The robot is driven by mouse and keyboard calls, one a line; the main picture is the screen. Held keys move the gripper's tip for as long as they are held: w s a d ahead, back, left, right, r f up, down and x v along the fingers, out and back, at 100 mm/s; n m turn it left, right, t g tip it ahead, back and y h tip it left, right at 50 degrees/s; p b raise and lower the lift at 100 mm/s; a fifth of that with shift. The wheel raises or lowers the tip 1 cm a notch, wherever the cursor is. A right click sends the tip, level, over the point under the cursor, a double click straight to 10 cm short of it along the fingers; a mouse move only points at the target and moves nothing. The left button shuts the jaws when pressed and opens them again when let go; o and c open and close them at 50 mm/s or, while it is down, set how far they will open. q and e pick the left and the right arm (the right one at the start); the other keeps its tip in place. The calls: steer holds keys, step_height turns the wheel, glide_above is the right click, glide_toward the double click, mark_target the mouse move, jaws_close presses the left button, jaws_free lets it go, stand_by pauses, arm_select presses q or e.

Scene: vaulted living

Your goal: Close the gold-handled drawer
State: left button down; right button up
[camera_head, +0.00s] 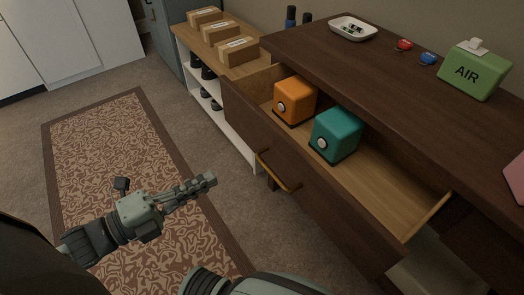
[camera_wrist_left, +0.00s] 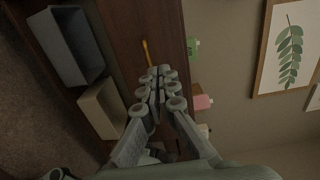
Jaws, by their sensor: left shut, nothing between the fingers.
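The drawer (camera_head: 328,222) of the dark wood cabinet is pulled open. Its gold handle (camera_head: 277,172) is on the front face. An orange box (camera_head: 295,99) and a teal box (camera_head: 337,134) stand inside it. My left gripper (camera_head: 209,181) is shut and empty, out in front of the drawer and to the left of the handle, apart from it. In the left wrist view, the shut fingers (camera_wrist_left: 158,77) point toward dark wood, with a gold handle (camera_wrist_left: 147,53) just beyond their tips. My right gripper is not in view.
The cabinet top (camera_head: 380,75) holds a white tray (camera_head: 353,28), small red and blue items and a green AIR box (camera_head: 472,72). A white shelf (camera_head: 225,118) with cardboard boxes stands behind. The patterned rug (camera_head: 105,160) is clear floor. Bins (camera_wrist_left: 72,45) show in the wrist view.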

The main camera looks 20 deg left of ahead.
mark_target(274, 145)
arm_select(q)
steer(key=x, duration=1.2)
steer(key=shift+w+d+r, duration=0.15)
steer(key=shift+w+d, duration=0.05)
steer(key=shift+w, duration=0.1)
steer(key=shift+w+d, duration=0.35)
steer(key=shift+w, duration=0.15)
